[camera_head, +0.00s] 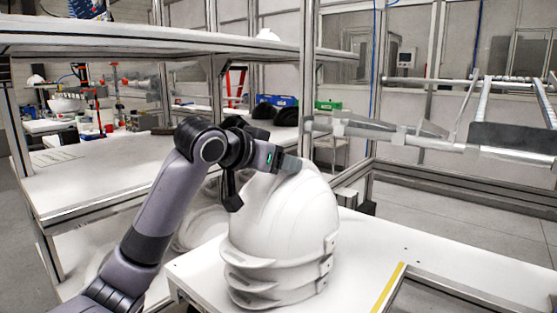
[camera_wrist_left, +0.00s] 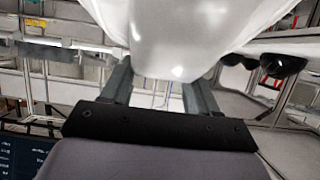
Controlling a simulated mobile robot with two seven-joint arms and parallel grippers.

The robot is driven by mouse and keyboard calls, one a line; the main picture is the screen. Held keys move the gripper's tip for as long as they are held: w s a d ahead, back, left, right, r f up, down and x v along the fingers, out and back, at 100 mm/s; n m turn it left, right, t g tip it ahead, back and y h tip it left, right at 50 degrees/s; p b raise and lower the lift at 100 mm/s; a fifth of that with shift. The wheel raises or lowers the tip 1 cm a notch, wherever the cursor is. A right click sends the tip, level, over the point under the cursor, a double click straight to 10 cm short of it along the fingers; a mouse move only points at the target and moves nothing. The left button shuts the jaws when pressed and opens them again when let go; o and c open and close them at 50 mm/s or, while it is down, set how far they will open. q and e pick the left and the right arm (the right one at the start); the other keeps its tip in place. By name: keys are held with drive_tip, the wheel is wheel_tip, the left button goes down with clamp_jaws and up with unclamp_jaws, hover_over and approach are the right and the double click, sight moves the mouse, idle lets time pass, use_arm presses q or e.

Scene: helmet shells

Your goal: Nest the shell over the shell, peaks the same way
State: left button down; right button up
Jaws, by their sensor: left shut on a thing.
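A stack of white helmet shells (camera_head: 280,235) stands on the white table near the middle of the head view, with several rims one above another. The top shell's crown is at my left gripper (camera_head: 290,163), which reaches in from the left. In the left wrist view a white shell (camera_wrist_left: 180,35) fills the top, between and beyond the two fingers of my left gripper (camera_wrist_left: 160,85). The gripper is shut on this shell. Whether the top shell is fully seated is hard to tell; the rims look close together. My right gripper is not in view.
The white table (camera_head: 375,240) has free room right of the stack. A yellow-edged frame (camera_head: 388,288) lies at its front right. A shelf (camera_head: 150,38) runs behind at the upper left, and a metal post (camera_head: 307,80) stands behind the stack.

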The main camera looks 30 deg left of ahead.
sight(256, 198)
use_arm(q)
drive_tip(key=shift+f, duration=0.25)
drive_tip(key=shift+c, duration=1.7)
unclamp_jaws()
drive_tip(key=shift+o, duration=0.7)
drive_tip(key=v, duration=0.7)
drive_tip(key=shift+s+r, duration=0.1)
